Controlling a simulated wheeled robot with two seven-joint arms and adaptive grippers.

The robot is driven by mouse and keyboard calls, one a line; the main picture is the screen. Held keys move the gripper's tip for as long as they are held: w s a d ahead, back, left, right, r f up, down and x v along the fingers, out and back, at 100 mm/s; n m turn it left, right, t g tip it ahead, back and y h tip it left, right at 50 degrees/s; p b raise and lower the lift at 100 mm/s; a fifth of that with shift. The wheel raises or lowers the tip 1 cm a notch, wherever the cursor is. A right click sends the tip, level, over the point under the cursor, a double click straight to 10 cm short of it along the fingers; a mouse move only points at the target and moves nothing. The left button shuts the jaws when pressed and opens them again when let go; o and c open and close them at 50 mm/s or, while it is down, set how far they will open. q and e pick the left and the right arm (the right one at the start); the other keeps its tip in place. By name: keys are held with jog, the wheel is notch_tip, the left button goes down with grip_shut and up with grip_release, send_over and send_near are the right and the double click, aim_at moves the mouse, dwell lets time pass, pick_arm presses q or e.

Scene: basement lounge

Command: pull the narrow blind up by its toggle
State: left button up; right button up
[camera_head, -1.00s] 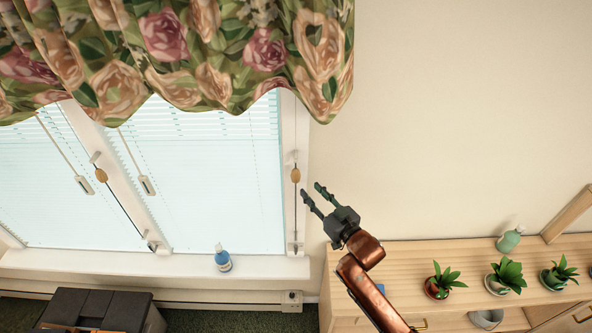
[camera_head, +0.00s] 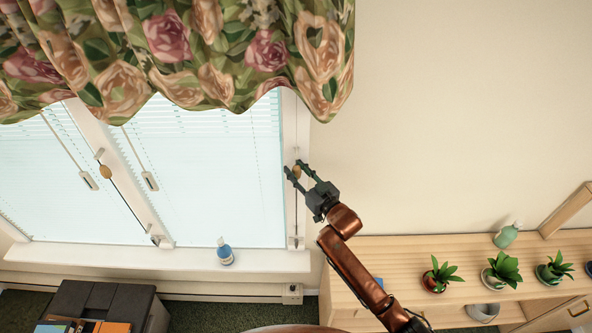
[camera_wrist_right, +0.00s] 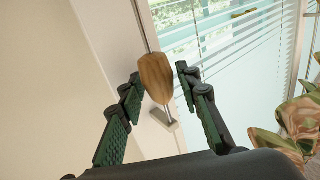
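A wooden toggle (camera_head: 297,172) hangs on a cord at the right side of the right-hand window. Pale slatted blinds (camera_head: 205,165) cover that window and hang low. My right gripper (camera_head: 294,168) is at this toggle. In the right wrist view, the toggle (camera_wrist_right: 155,77) is between the two open fingers, with a gap visible on the right side and little on the left. I cannot tell whether a finger touches it. A second wooden toggle (camera_head: 105,172) hangs on a cord between the two windows. My left gripper is not in view.
A floral valance (camera_head: 215,50) hangs above the windows. A wooden cabinet (camera_head: 400,250) with several potted plants is at the right. A dark box (camera_head: 100,300) stands below the window.

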jog(key=shift+c, duration=0.6)
grip_shut()
jog(key=shift+f, duration=0.15)
notch_tip(320, 180, down, 36)
jog(key=b, duration=1.9)
jog(key=shift+r, duration=0.25)
jog(key=shift+s, duration=0.1)
jog(key=shift+f, duration=0.1)
jog(key=shift+o, duration=0.2)
grip_release()
jog(key=shift+o, duration=0.4)
